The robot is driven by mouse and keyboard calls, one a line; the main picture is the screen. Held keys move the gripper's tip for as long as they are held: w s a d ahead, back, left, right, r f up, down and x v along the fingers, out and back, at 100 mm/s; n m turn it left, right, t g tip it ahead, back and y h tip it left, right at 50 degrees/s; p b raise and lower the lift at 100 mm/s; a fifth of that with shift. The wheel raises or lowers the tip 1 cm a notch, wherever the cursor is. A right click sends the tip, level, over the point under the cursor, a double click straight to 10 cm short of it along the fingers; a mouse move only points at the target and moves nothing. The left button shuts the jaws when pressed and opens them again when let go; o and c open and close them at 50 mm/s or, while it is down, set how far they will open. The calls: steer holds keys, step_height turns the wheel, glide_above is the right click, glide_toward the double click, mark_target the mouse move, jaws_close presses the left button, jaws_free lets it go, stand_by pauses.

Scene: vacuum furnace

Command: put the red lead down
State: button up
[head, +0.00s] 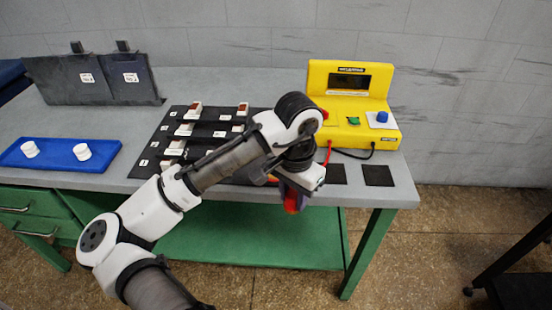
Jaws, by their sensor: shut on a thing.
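The red lead (328,152) runs from the front of the yellow meter box (352,130) down toward my gripper (292,203). A red piece, which looks like the end of this lead, shows between the jaws. My gripper is shut on it, pointing down near the front edge of the bench. My arm hides part of the lead and part of the bench behind it. A black lead (352,155) also leaves the box and lies on the bench to the right of the red one.
Two dark square pads (378,175) lie near the bench's front right. A black board (170,135) with labelled blocks lies mid-bench, partly behind my arm. A blue tray (60,163) with two white round pieces is at left. Dark upright panels (92,80) stand at the back left.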

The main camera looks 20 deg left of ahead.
steer(key=w+d+f+n, duration=0.1)
steer(key=d+f, duration=0.3)
steer(key=f, duration=0.9)
steer(key=w+d+f+n+b, duration=0.1)
steer(key=w+d+f+n, duration=0.1)
steer(key=f, duration=1.2)
steer(key=w+d+f+n, duration=0.1)
steer(key=d+f, duration=0.5)
steer(key=f, duration=0.7)
steer(key=shift+w+f+b, duration=0.3)
steer(key=shift+w+b, duration=0.1)
steer(key=shift+w, duration=0.5)
